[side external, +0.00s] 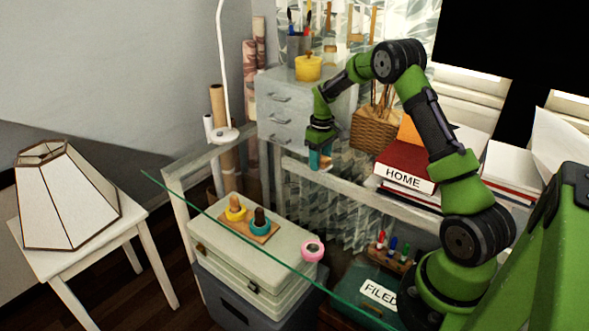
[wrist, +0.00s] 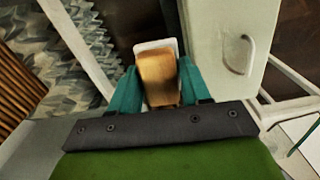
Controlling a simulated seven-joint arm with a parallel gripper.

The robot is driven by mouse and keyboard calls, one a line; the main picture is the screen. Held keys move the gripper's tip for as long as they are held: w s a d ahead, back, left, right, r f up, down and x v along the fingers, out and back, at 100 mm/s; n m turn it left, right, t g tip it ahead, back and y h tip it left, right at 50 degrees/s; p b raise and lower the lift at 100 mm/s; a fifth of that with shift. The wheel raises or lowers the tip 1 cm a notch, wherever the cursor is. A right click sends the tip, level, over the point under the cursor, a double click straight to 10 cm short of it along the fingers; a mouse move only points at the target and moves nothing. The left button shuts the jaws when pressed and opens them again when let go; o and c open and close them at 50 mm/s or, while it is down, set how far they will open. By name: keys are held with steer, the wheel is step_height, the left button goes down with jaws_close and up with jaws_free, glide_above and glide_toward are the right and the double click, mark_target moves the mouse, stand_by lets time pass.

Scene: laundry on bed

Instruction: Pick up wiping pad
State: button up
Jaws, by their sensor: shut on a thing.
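The wiping pad (wrist: 158,76) shows in the wrist view as a small block with a brown wooden face and a white layer at its far edge. My gripper (wrist: 159,88) has its two teal fingers closed on the pad's left and right sides. In the side external view my gripper (side external: 320,158) points down over the glass desk, in front of the drawer unit. There the pad is mostly hidden by the fingers and too small to make out clearly. I cannot tell how far it is above the glass.
The grey drawer unit (side external: 283,107) stands behind my gripper and shows its handle side in the wrist view (wrist: 212,38). A wicker basket (side external: 374,131) and red HOME book (side external: 405,168) are to the right. A white lamp base (side external: 224,135) is left. Front-left glass is largely clear.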

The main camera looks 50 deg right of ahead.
steer(key=shift+r, duration=0.9)
steer(key=s+a, duration=0.2)
steer(key=s, duration=0.2)
steer(key=s+a, duration=0.3)
steer(key=s, duration=0.2)
steer(key=s+a+r, duration=0.1)
steer(key=s+a, duration=0.1)
steer(key=s, duration=0.3)
steer(key=shift+a, duration=0.35)
